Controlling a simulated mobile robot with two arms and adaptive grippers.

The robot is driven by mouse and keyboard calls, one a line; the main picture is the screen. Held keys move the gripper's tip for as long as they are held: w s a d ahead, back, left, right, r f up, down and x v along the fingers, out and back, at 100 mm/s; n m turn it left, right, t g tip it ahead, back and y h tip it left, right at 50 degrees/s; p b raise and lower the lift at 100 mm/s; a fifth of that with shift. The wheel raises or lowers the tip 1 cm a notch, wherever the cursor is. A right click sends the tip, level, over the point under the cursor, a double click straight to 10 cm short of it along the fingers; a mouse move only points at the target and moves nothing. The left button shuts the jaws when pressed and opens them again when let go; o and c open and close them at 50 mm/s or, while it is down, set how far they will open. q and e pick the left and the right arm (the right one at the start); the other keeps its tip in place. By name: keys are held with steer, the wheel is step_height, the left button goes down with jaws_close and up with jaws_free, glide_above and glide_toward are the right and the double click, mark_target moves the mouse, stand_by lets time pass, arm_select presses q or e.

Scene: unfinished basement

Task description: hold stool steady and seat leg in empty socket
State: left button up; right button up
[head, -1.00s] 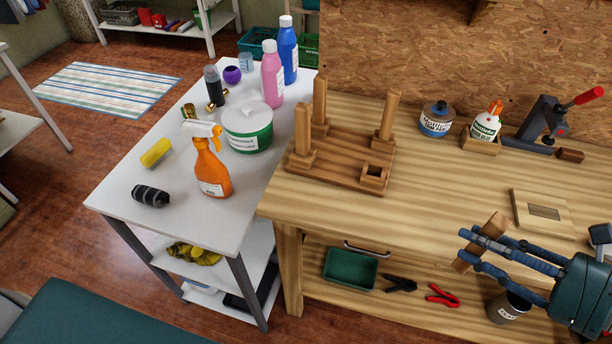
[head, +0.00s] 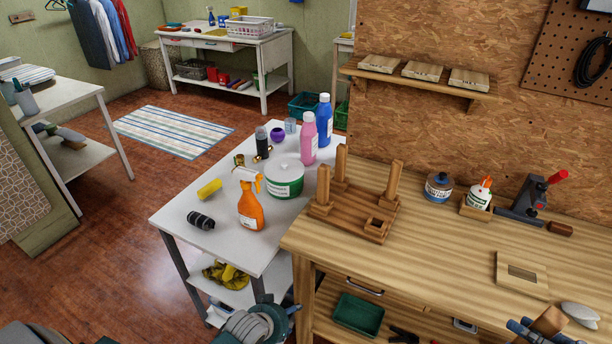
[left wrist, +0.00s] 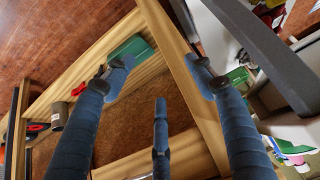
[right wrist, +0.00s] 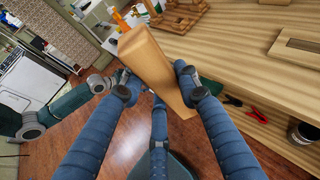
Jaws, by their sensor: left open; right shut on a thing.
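The wooden stool (head: 345,218) lies upside down on the workbench, with three legs standing up from it. Its empty square socket (head: 378,225) is at the near right corner. My right gripper (right wrist: 154,78) is shut on a loose wooden leg (right wrist: 147,52). In the head view this leg (head: 549,322) shows at the bottom right, partly cut off. My left gripper (head: 282,310) is low, in front of the tables at the bottom of the head view. The left wrist view shows its fingers (left wrist: 158,68) apart and empty, near the bench's wooden frame. Neither gripper touches the stool.
The white table (head: 180,217) left of the bench holds an orange spray bottle (head: 250,210), a green-labelled tub (head: 285,182) and other bottles. A green tray (head: 358,314) sits below.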

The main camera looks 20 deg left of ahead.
arm_select(q)
steer(key=w+r+t+p, duration=0.1)
steer(key=w+r, duration=0.2)
steer(key=r, duration=0.6)
steer(key=w+r+t+p, duration=0.1)
steer(key=w+r+p, duration=0.15)
steer(key=r, duration=0.65)
arm_select(e)
step_height(320, 180, up, 4)
steer(key=shift+w+a+f+b, duration=0.1)
steer(key=shift+a+f+b, duration=0.05)
steer(key=shift+b, duration=0.15)
steer(key=shift+w+a+r+p, duration=0.1)
steer(key=shift+a+r+p, duration=0.05)
steer(key=shift+r+p, duration=0.75)
arm_select(q)
steer(key=t+h, duration=0.1)
steer(key=t, duration=0.3)
glide_toward(324, 180)
steer(key=p+x, duration=0.1)
steer(key=x, duration=1)
steer(key=shift+w+p, duration=0.15)
steer(key=shift+p, duration=0.25)
arm_select(e)
steer(key=shift+r, duration=0.8)
arm_select(q)
jaws_close()
